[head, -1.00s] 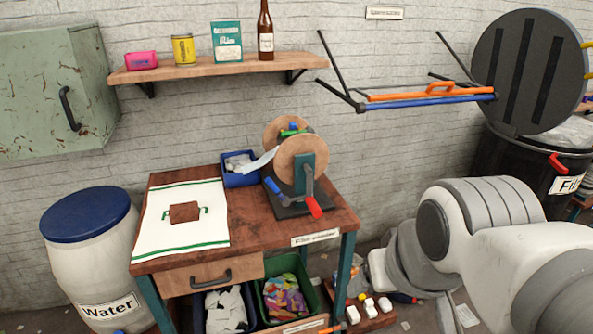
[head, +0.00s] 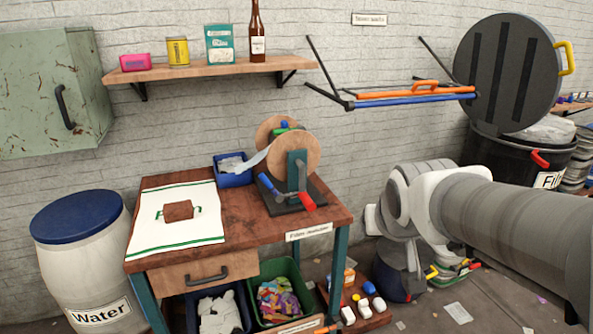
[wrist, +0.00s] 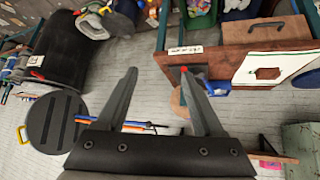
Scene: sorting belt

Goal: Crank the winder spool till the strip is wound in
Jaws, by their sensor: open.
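The winder spool (head: 293,153) has two wooden discs on a teal bracket, standing on a dark base on the workbench. Its crank, with a red handle (head: 306,201), hangs down at the front. A blue handle (head: 267,184) sticks out at its left. A pale strip (head: 254,160) runs from between the discs down towards a blue bin. My gripper (wrist: 158,75) is open and empty in the wrist view, apart from the winder. There the right finger partly hides the winder; a bit of its disc (wrist: 177,100) shows. In the head view my arm is right of the bench and the gripper cannot be made out.
The wooden workbench (head: 240,235) carries a white cloth (head: 150,233) with a brown block and a blue bin (head: 234,178). A shelf (head: 210,68) is above. A water barrel (head: 80,255) stands left, a black bin (head: 510,160) right. Bins and small items lie below.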

